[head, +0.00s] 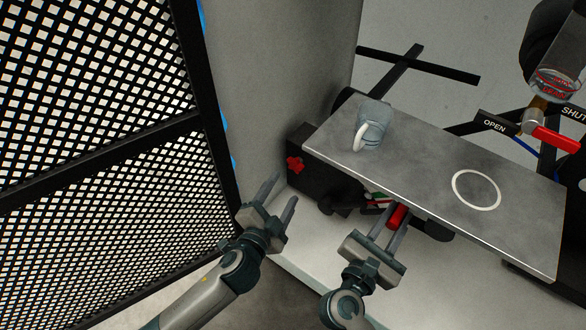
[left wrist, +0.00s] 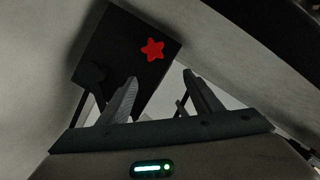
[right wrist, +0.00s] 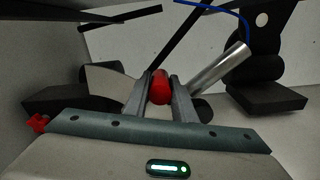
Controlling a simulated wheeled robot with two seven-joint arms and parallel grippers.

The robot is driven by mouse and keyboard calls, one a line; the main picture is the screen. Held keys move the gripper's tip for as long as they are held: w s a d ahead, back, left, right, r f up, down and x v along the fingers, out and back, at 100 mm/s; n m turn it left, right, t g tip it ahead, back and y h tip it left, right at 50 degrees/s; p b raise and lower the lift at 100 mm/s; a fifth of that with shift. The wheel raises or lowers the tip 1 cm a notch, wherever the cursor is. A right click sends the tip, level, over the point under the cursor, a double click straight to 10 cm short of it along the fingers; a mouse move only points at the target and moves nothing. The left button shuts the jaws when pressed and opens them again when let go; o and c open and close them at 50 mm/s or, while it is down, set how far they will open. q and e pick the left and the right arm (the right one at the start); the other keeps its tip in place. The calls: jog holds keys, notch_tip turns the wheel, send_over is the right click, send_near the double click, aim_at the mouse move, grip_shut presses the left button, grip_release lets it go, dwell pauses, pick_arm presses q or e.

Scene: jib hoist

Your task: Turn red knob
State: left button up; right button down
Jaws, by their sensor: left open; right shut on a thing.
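The red star-shaped knob (head: 295,164) sits on the face of a black box (head: 318,188) at the left end of the grey table. It also shows in the left wrist view (left wrist: 152,50) and at the left edge of the right wrist view (right wrist: 38,123). My left gripper (head: 283,190) is open and empty, just below and left of the knob, its fingers apart from it. My right gripper (head: 397,218) is shut on a red handle (right wrist: 160,88) below the table's front edge. What the handle joins to is partly hidden.
A grey-blue mug (head: 372,125) and a white ring (head: 476,190) are on the grey table (head: 420,165). A red valve lever (head: 556,138) with OPEN and SHUT labels is at the right, below a clear gauge (head: 556,85). A black mesh panel (head: 100,130) stands at the left.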

aim_at(294, 166)
jog(key=shift+s+f, duration=0.1)
jog(key=shift+f, duration=0.1)
pick_arm(q)
jog(key=shift+w+a+f+n+g, duration=0.4)
jog(key=shift+a+f+n+g, duration=0.1)
jog(key=shift+a+n+g, duration=0.15)
jog(key=shift+w, duration=0.1)
jog(key=x, duration=1.1)
jog(key=shift+w+f, duration=0.15)
jog(key=shift+w, duration=0.25)
jog(key=c, duration=1.1)
jog(key=shift+o, duration=0.2)
